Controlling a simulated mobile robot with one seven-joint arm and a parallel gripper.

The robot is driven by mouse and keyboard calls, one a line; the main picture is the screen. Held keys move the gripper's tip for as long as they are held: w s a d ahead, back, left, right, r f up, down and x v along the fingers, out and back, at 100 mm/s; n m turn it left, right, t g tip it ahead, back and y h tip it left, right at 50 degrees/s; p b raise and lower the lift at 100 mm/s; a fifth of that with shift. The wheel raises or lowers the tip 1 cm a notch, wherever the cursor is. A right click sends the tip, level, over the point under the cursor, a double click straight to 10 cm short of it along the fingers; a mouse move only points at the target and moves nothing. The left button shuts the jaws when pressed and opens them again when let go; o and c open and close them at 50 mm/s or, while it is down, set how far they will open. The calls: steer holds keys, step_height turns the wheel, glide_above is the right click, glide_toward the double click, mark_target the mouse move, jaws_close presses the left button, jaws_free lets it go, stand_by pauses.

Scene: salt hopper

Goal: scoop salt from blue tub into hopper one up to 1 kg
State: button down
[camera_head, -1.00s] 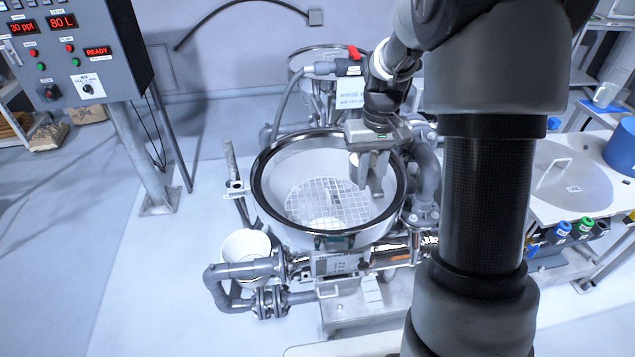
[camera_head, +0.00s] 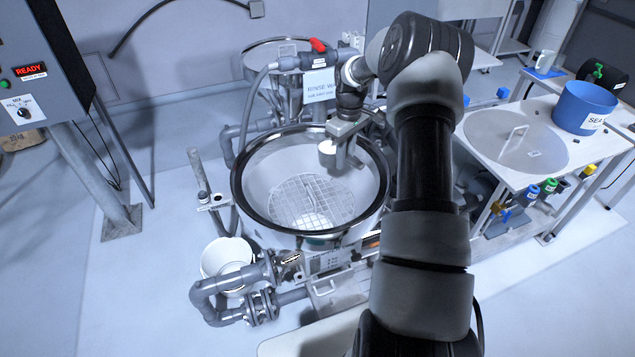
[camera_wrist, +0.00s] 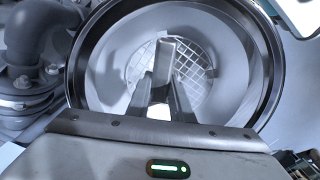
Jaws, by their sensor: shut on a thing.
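My gripper (camera_head: 347,160) hangs over the right part of the front hopper (camera_head: 253,209), inside its dark rim. It is shut on a small pale scoop (camera_head: 327,148). In the wrist view, my gripper (camera_wrist: 160,92) has the scoop's grey handle (camera_wrist: 165,58) between its fingers, above the hopper's white grid (camera_wrist: 195,72). Whether the scoop holds salt cannot be told. A bright white patch shows under the grid; I cannot tell whether it is salt. The blue tub (camera_head: 583,108), its label partly readable, stands on the right table. Its contents are hidden.
A round grey lid (camera_head: 500,150) with a handle lies on the table (camera_head: 545,172), left of the tub. A second hopper (camera_head: 262,62) and a rinse sign (camera_head: 320,85) are behind. A white bucket (camera_head: 225,258) and pipes (camera_head: 205,300) stand front left. A control panel (camera_head: 45,70) is at left.

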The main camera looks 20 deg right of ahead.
steer(key=w+d+f, duration=0.1)
steer(key=d+f, duration=0.3)
steer(key=d, duration=0.2)
steer(key=shift+d+n, duration=0.25)
steer(key=shift+n, duration=0.15)
steer(key=shift+a+r, duration=0.1)
